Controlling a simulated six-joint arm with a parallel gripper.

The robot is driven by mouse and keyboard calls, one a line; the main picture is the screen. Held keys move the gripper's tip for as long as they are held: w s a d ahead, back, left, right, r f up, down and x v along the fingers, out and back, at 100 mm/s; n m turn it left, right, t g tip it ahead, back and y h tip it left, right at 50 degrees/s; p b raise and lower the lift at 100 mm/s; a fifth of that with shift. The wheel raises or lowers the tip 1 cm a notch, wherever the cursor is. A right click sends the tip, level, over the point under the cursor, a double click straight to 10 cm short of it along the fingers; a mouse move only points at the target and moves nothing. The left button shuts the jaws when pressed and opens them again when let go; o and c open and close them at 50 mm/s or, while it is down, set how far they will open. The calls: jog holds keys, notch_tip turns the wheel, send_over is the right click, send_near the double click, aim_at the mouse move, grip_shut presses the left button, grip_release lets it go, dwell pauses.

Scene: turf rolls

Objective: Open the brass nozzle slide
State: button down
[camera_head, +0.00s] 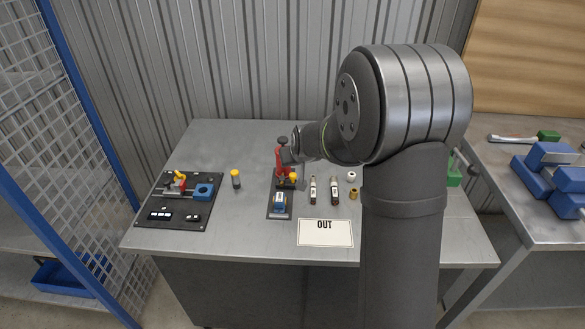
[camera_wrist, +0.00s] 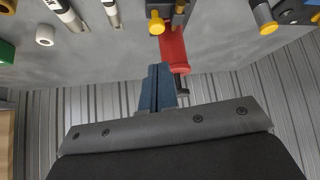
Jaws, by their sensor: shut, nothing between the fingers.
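A red upright fixture (camera_head: 281,160) with a yellow knob (camera_head: 293,178) stands on a grey plate at the middle of the table. In the wrist view the red part (camera_wrist: 172,46) and the yellow knob (camera_wrist: 157,22) are near the top centre. The brass nozzle slide cannot be picked out with certainty; the yellow knob may be part of it. My gripper (camera_wrist: 155,70) is shut and empty, its blue-grey fingers close beside the red part; contact cannot be told. In the head view its fingertips are hard to make out by the fixture.
An OUT card (camera_head: 325,239) lies in front.

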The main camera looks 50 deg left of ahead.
aim_at(286, 181)
jog(key=shift+m, duration=0.3)
jog(key=shift+x, duration=5)
jog(key=shift+r, duration=0.1)
